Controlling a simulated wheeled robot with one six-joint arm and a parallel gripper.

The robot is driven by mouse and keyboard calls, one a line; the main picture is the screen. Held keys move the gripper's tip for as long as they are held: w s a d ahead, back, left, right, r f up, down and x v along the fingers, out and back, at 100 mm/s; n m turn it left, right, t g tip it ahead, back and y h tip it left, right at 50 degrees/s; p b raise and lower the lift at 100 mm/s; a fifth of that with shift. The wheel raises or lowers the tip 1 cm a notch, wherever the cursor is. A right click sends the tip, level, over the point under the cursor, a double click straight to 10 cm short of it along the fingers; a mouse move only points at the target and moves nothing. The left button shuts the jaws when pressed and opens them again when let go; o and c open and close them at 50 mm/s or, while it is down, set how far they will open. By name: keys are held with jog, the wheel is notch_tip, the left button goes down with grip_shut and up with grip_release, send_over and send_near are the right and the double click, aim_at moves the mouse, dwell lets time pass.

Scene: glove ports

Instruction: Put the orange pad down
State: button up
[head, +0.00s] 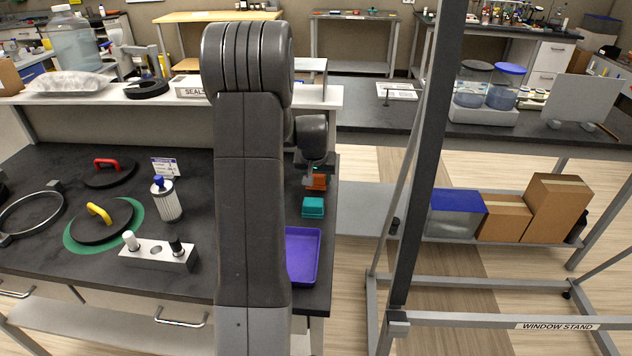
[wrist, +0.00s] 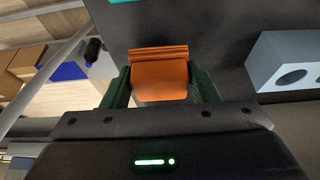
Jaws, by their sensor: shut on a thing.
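The orange pad (wrist: 160,76) sits between the two fingers of my gripper (wrist: 160,90) in the wrist view, and the fingers are shut on its sides. In the head view the orange pad (head: 317,182) shows as a small block near the right edge of the black bench, partly covered by my gripper (head: 312,176). A teal pad (head: 313,207) lies on the bench just in front of it. I cannot tell whether the orange pad touches the bench.
A purple tray (head: 303,256) lies at the bench's front right, partly hidden by my arm. A grey block with holes (wrist: 290,62) is at the right in the wrist view. Lids, a filter and a small rack stand on the left. A window stand (head: 410,180) rises right of the bench.

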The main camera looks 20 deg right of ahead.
jog(key=shift+f, duration=0.95)
jog(key=shift+f, duration=0.25)
jog(key=o, duration=0.9)
jog(key=shift+r, duration=0.1)
jog(key=shift+r, duration=0.35)
jog(key=b+v, duration=0.1)
jog(key=v, duration=1)
jog(key=shift+s+r, duration=0.1)
jog(key=shift+r, duration=0.2)
